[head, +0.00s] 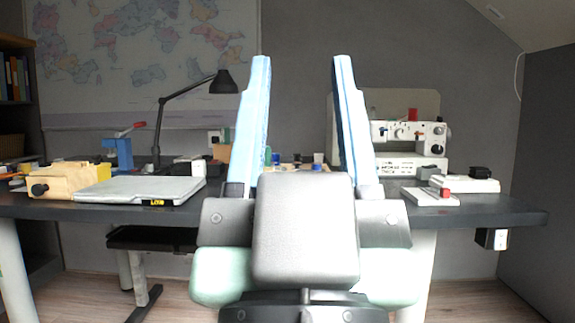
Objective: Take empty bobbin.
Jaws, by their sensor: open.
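My gripper (301,62) is close in front of the head camera and points up. Its two blue fingers stand wide apart with nothing between them. Behind it is a dark desk (490,213). Small things sit far back on the desk in the gap between the fingers, among them a blue one (318,158). They are too small to tell whether one is an empty bobbin. A white machine (405,165) with a red spool (413,115) on top stands right of the fingers. My gripper and hand hide the middle of the desk.
A grey board (140,189), a wooden block (62,182), a blue tool with a red handle (119,153) and a black lamp (222,82) are on the left.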

